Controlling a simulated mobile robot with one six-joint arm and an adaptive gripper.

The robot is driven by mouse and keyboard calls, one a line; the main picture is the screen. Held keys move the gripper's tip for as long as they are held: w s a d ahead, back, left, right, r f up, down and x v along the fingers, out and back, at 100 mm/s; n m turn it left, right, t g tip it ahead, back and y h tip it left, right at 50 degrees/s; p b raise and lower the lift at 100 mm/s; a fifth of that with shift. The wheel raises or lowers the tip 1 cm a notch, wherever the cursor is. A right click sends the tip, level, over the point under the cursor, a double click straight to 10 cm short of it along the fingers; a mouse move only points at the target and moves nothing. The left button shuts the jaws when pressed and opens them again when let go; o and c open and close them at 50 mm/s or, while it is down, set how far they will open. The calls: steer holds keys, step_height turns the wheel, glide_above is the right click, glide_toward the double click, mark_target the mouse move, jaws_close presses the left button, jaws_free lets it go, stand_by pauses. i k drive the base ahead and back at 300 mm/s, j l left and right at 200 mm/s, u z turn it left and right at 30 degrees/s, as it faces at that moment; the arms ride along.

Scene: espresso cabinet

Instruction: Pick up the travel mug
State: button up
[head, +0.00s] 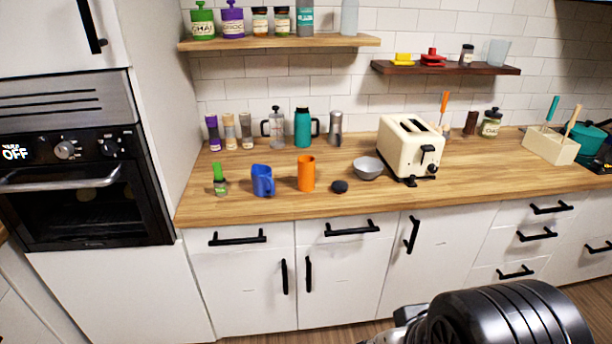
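A teal, tall, lidded mug with a black handle (303,128) stands upright at the back of the wooden counter (440,195), near the wall; it looks like the travel mug. A slim silver lidded vessel (336,129) stands just to its right, and a glass press with a grey lid (275,127) just to its left. An orange mug (306,174) and a blue jug (263,181) stand nearer the front edge. My arm shows at the bottom right, below and well apart from the counter. My gripper's fingers are not visible.
Several slim jars (229,131) stand at the back left. A wooden shelf (280,43) hangs above the teal mug.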

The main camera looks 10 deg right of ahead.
mark_target(306, 174)
steer(key=i+j+z, duration=0.3)
steer(key=i+j, duration=0.3)
steer(key=i, duration=0.15)
steer(key=i+j+z, duration=0.25)
steer(key=i+j, duration=0.4)
steer(key=j, duration=0.1)
